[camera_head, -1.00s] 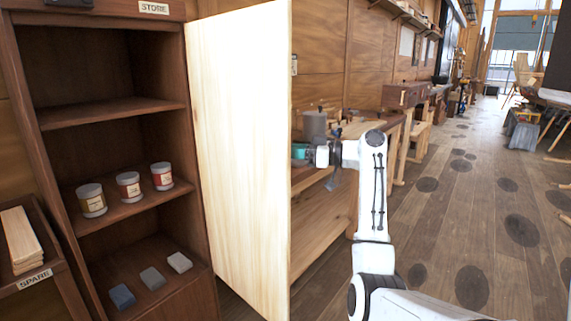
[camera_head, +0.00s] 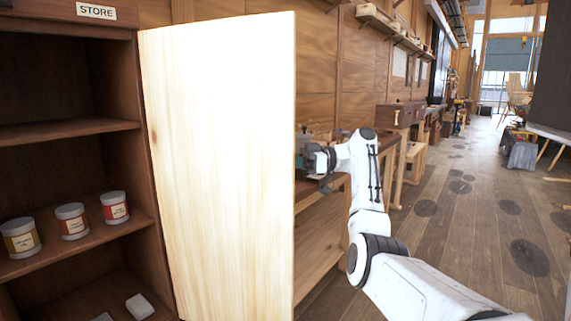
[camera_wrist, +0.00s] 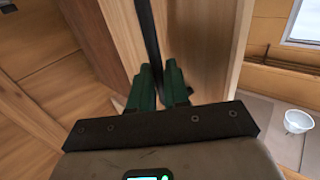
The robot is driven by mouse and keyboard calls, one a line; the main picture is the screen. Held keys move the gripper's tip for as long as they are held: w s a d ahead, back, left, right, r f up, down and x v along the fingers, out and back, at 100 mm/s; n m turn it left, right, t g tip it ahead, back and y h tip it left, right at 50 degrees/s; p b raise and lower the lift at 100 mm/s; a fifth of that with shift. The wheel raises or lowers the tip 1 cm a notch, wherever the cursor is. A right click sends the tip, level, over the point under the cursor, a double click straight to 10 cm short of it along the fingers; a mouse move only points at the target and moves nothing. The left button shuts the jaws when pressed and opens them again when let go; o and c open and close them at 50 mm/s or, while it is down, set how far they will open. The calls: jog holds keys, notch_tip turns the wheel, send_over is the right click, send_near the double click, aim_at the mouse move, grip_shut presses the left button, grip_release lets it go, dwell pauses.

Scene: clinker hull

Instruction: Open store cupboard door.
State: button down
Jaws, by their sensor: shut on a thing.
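The store cupboard (camera_head: 75,126) stands at the left in the head view, under a STORE sign (camera_head: 96,11). Its pale wooden door (camera_head: 218,170) stands wide open, swung out to the right of the shelves. My gripper (camera_wrist: 159,70) has green fingers, shut on the dark bar handle (camera_wrist: 148,35) of the door in the wrist view. In the head view my gripper (camera_head: 308,160) is at the door's free edge, partly hidden behind it. The handle is hidden there.
Jars (camera_head: 72,221) stand on a cupboard shelf, with pale blocks (camera_head: 140,306) below. A workbench (camera_head: 325,230) runs along the wall behind the door, close to my arm. The wooden floor (camera_head: 460,230) to the right is largely clear.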

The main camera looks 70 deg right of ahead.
jog(key=shift+w+a, duration=0.25)
jog(key=shift+w, duration=0.15)
jog(key=c, duration=1.6)
grip_release()
jog(key=shift+o, duration=1.4)
jog(key=shift+w+a, duration=0.15)
jog(key=shift+s, duration=0.2)
jog(key=v, duration=1.1)
jog(key=shift+w, duration=0.15)
jog(key=shift+f, duration=0.1)
